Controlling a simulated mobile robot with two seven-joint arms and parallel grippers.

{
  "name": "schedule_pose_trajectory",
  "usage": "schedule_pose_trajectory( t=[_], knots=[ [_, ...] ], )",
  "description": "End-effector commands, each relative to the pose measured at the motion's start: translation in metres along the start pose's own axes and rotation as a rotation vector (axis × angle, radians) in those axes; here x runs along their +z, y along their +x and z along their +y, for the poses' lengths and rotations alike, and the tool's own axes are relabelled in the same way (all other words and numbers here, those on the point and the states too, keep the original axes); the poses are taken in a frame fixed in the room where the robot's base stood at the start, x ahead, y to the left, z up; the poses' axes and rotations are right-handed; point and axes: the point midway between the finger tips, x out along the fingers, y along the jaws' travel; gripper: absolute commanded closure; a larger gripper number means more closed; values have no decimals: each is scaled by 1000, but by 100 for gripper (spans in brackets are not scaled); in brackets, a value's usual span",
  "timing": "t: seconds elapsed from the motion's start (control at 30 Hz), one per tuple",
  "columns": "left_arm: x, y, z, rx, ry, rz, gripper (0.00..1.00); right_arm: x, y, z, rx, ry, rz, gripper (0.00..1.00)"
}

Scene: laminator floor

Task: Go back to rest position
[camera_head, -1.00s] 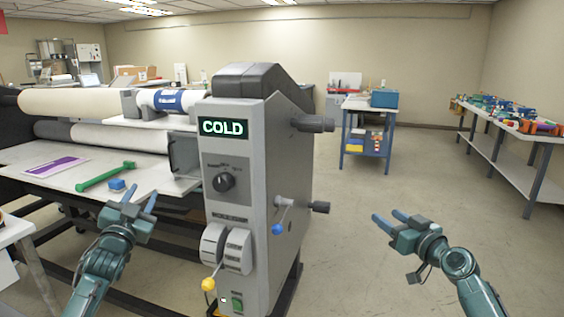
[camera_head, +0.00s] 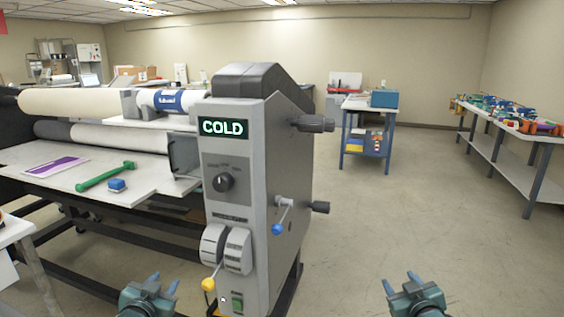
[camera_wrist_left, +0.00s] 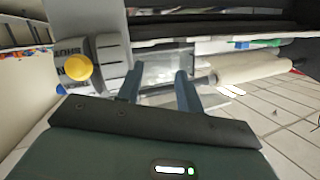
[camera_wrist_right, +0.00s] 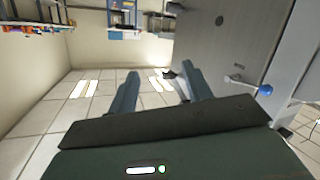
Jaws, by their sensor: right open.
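My left gripper (camera_head: 164,283) is low in the head view, left of the laminator's control column. In the left wrist view its two fingers (camera_wrist_left: 158,82) stand apart with nothing between them. My right gripper (camera_head: 400,282) is low in the head view, right of the laminator, over bare floor. In the right wrist view its fingers (camera_wrist_right: 158,84) are also spread and empty. Both grippers point forward at about the same height and touch nothing that I can see. Most of both arms is below the head view.
The grey laminator (camera_head: 260,170) stands close ahead, its display reading COLD. A green tool (camera_head: 105,177), a blue block (camera_head: 117,185) and a purple-edged sheet (camera_head: 55,166) lie on its bed. A blue cart (camera_head: 365,142) and a cluttered side table (camera_head: 505,160) stand beyond open floor at right.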

Motion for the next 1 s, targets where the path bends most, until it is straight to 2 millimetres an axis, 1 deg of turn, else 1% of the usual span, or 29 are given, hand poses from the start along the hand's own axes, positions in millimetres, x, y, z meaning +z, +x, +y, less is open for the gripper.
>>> schedule_pose_trajectory(
  t=[0.03, 0.07, 0.1, 0.17, 0.2, 0.23, 0.27, 0.3, 0.37, 0.4, 0.5, 0.6, 0.7, 1.0],
  knots=[
    [24, -18, 24, 36, -9, -30, 64, 24, -18, -24, -37, 9, -31, 50],
    [36, -28, 37, 57, -15, -45, 64, 36, -28, -37, -57, 15, -46, 50],
    [52, -45, 55, 85, -25, -68, 64, 53, -45, -55, -86, 25, -69, 50],
    [76, -73, 82, 128, -44, -103, 64, 76, -74, -82, -129, 45, -104, 50],
    [90, -94, 100, 157, -59, -127, 64, 90, -94, -100, -157, 60, -128, 50],
    [100, -110, 112, 177, -73, -146, 64, 100, -111, -113, -178, 73, -147, 50],
    [109, -126, 124, 196, -86, -164, 64, 109, -127, -124, -197, 86, -165, 50],
    [119, -148, 138, 219, -104, -187, 64, 119, -148, -138, -220, 104, -188, 50],
    [131, -179, 156, 250, -133, -221, 64, 130, -179, -156, -251, 133, -222, 50],
    [136, -198, 166, 267, -150, -241, 64, 136, -198, -167, -268, 151, -242, 50],
    [144, -235, 184, 297, -190, -282, 64, 144, -236, -184, -298, 190, -283, 50],
    [148, -259, 194, 315, -215, -309, 64, 148, -260, -194, -316, 216, -311, 50],
    [149, -270, 199, 322, -227, -320, 64, 149, -271, -199, -323, 228, -322, 50],
    [149, -272, 199, 324, -229, -324, 64, 149, -273, -200, -325, 230, -325, 50]
  ],
)
